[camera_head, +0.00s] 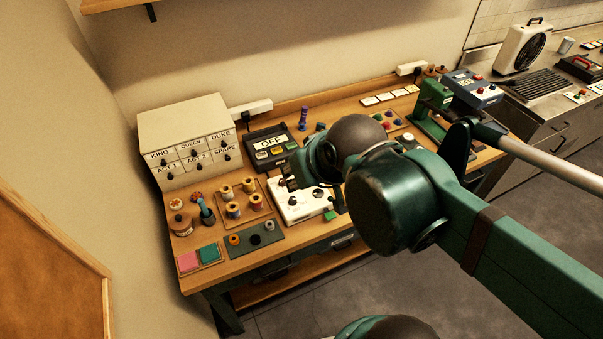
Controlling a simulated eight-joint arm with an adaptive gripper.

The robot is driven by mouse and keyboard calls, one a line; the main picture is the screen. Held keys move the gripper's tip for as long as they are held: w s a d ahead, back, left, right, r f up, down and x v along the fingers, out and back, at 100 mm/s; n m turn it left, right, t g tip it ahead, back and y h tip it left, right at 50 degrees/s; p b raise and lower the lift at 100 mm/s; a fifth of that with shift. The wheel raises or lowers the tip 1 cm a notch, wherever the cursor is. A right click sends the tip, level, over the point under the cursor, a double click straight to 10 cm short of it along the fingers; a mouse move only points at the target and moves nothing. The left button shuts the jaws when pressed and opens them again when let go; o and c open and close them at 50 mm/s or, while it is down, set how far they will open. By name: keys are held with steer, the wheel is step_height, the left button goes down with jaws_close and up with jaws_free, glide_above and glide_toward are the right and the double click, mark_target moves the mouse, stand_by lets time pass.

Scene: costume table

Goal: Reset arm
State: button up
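My green arm reaches in from the right over the wooden costume table (235,259). My gripper (291,182) is a small dark shape at the arm's end, above the white device (291,211) in the table's middle. The wrist hides much of it, and its fingers are too small to tell open from shut. I cannot tell whether it touches or holds anything. The white device has dark knobs and is partly covered by the arm. A green block (330,215) is at its right edge.
A labelled drawer cabinet (185,122) stands at back left, beside a dark box reading OFF (271,142). Thread spools sit on a wooden tray (262,214); pink (188,262) and green pads lie at front left. A green machine (432,105) stands at right.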

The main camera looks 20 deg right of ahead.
stand_by(0.3)
step_height(320, 180, down, 9)
steer(key=b, duration=0.9)
steer(key=shift+r, duration=0.1)
stand_by(0.8)
